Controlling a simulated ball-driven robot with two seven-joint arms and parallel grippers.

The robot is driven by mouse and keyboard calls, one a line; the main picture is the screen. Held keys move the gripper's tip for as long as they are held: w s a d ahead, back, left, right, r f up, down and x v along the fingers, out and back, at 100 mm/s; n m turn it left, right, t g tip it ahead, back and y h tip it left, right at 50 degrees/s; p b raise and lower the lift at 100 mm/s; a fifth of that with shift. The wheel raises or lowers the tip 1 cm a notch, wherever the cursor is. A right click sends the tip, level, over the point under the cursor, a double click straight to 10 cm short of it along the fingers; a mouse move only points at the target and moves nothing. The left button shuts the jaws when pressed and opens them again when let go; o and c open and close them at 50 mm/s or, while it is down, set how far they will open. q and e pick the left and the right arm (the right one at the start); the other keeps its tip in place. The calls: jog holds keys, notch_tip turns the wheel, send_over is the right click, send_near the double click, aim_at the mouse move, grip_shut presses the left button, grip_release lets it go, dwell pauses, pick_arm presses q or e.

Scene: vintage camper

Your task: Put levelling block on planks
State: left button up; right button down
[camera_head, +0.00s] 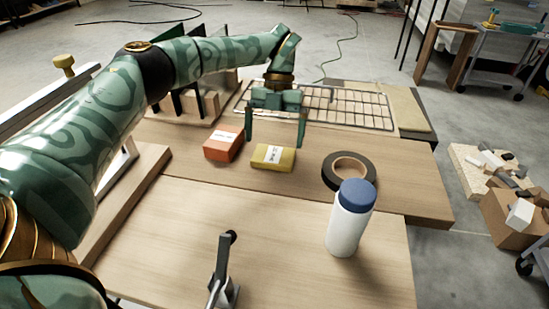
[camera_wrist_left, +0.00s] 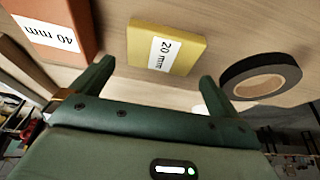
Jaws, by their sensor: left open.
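A yellow block (camera_head: 273,158) labelled 20 mm lies flat on the wooden planks (camera_head: 330,140). An orange block (camera_head: 223,144), thicker, lies just left of it; its label reads 40 mm in the left wrist view (camera_wrist_left: 62,20). My left gripper (camera_head: 275,142) is open and empty, pointing down. Its two fingers sit above and behind the yellow block, which also shows beyond the fingertips in the left wrist view (camera_wrist_left: 166,47). I cannot tell the exact height of the gap. My right gripper is not in view.
A black tape roll (camera_head: 349,171) lies right of the yellow block, with a white bottle with a blue cap (camera_head: 350,218) in front. A metal clamp (camera_head: 224,270) stands at the front. A wire rack (camera_head: 345,106) lies behind. Bare wood is free at front left.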

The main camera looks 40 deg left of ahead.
aim_at(273, 157)
pick_arm(q)
jog(key=b+x, duration=0.2)
jog(key=x, duration=0.2)
jog(key=shift+s+d+f, duration=0.1)
jog(key=shift+d+f, duration=0.05)
jog(key=shift+f, duration=0.2)
jog(key=shift+r, duration=0.15)
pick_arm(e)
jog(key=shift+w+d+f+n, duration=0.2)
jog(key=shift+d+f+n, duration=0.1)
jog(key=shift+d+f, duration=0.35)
pick_arm(q)
jog(key=shift+p, duration=0.3)
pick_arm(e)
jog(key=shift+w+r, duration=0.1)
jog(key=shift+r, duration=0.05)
pick_arm(q)
jog(key=c, duration=0.9)
